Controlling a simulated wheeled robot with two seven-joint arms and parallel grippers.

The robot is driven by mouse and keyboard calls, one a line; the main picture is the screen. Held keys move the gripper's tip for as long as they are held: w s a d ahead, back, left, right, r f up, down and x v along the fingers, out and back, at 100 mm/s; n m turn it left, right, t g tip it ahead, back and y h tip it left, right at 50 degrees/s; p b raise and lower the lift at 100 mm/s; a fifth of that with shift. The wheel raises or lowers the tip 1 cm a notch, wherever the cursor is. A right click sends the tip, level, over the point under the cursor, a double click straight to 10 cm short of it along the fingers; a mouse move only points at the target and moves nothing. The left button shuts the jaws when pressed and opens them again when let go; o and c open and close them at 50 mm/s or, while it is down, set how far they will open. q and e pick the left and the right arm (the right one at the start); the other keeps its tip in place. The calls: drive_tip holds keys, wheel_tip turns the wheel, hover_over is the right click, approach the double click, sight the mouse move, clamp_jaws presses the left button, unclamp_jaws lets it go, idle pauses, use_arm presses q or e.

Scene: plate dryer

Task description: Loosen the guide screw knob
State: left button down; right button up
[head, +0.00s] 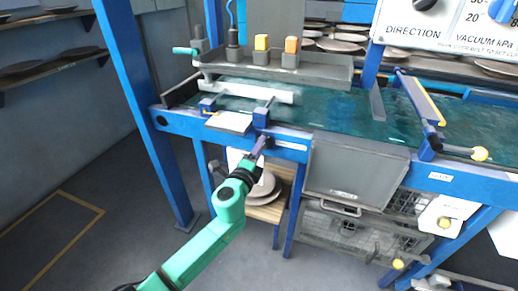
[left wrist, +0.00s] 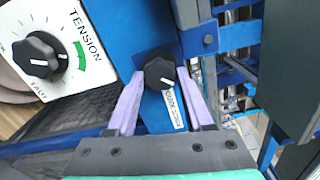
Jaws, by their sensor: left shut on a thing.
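The guide screw knob (left wrist: 159,73) is a black fluted knob on a blue bracket, with a white label (left wrist: 174,108) beside it in the left wrist view. My left gripper (left wrist: 161,78) has its two pale purple fingers on either side of the knob, shut on it. In the head view my left gripper (head: 260,146) reaches the front blue rail of the dryer, below a blue guide post. The knob is hidden there behind the gripper. My right gripper is in neither view.
A second black knob (left wrist: 36,57) on a white tension panel (left wrist: 72,50) is left of the gripper in the left wrist view. In the head view, a green belt (head: 330,107) runs behind the blue rail (head: 290,152).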

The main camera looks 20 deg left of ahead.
use_arm(q)
drive_tip(key=shift+f, duration=0.1)
drive_tip(key=shift+c, duration=1.4)
unclamp_jaws()
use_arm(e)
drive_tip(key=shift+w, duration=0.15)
use_arm(q)
drive_tip(key=s+b, duration=0.1)
drive_tip(key=s, duration=1.3)
drive_tip(key=shift+s+a, duration=0.3)
drive_tip(key=shift+a, duration=0.15)
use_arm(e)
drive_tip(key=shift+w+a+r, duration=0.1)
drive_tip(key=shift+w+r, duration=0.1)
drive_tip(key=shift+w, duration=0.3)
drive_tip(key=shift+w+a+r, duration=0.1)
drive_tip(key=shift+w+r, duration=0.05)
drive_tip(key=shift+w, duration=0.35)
